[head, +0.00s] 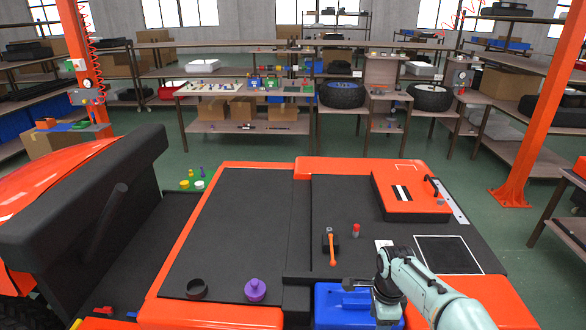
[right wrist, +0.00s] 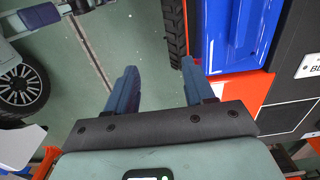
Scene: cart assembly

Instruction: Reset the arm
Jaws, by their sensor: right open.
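My right arm reaches in from the lower right of the head view. Its gripper (head: 362,292) is over the blue bin at the near edge of the cart. In the right wrist view the two blue fingers of this gripper (right wrist: 160,78) stand wide apart, with nothing between them but green floor and a dark tyre edge beyond. My left arm and gripper do not show in the head view.
The orange cart (head: 228,166) has a black top bearing a hammer (head: 331,247), a small red-capped bottle (head: 355,231), a purple knob (head: 255,290) and an orange case (head: 392,207). The blue bin (head: 327,312) also shows in the wrist view (right wrist: 218,52). Shelves stand behind.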

